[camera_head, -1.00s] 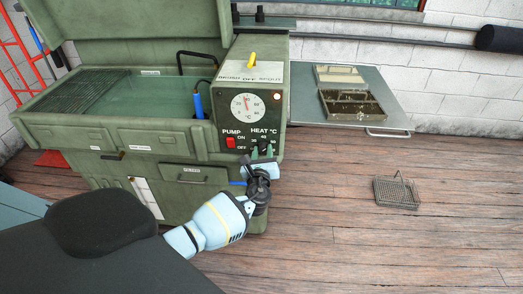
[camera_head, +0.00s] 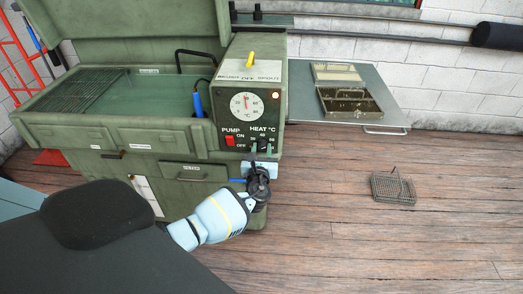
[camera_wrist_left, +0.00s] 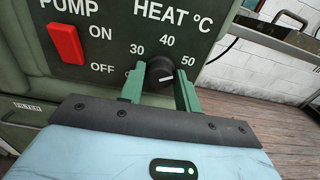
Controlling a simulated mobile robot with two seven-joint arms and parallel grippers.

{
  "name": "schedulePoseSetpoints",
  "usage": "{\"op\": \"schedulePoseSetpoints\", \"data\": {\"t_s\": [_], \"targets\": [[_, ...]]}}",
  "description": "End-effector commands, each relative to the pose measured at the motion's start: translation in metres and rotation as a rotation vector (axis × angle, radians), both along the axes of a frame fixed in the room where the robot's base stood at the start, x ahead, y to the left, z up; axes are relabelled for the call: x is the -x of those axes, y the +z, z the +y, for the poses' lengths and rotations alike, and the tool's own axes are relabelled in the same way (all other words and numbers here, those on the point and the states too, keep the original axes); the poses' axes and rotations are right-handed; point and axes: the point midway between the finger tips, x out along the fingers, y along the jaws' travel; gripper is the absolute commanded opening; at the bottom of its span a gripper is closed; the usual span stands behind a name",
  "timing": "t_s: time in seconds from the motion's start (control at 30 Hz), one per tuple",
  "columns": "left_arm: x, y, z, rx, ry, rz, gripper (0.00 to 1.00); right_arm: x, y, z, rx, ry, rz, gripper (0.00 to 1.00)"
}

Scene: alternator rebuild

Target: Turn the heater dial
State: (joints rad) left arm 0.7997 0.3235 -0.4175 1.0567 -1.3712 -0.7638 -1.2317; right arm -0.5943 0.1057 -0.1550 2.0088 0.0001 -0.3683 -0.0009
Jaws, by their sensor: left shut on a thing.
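The heater dial (camera_wrist_left: 160,73) is a round black knob with a white mark, below the HEAT °C scale on the black control panel (camera_wrist_left: 108,42). In the left wrist view its white mark points to the right, toward the 50 side. My left gripper (camera_head: 262,148) is shut on the dial, one green finger on each side of it. In the head view the fingers partly hide the dial. My right gripper is not in view.
A red pump switch (camera_wrist_left: 66,43) sits left of the dial. Above are a round temperature gauge (camera_head: 246,105) and a lit lamp (camera_head: 276,96). A side shelf (camera_head: 385,110) holds a parts tray (camera_head: 350,103). A wire basket (camera_head: 394,187) stands on the wooden floor.

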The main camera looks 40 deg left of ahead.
Motion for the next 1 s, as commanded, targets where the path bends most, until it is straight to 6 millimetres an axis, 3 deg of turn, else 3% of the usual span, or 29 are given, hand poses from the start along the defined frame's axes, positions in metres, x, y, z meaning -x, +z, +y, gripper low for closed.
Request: {"op": "schedulePoseSetpoints", "data": {"t_s": [0.03,0.07,0.2,0.57,1.0], "targets": [[0.000,0.001,0.000,-0.001,0.001,-0.001,0.10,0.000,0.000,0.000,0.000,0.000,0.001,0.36],[0.000,0.001,0.000,-0.001,0.001,-0.001,0.37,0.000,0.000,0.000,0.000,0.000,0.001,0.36],[0.000,0.001,0.000,0.000,0.001,-0.001,0.54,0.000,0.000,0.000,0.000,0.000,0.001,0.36],[0.004,0.000,-0.003,0.002,-0.001,-0.001,0.54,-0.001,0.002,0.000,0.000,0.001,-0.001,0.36],[0.055,0.001,-0.034,0.001,-0.001,-0.002,0.54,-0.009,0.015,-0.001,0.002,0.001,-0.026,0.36]]}}
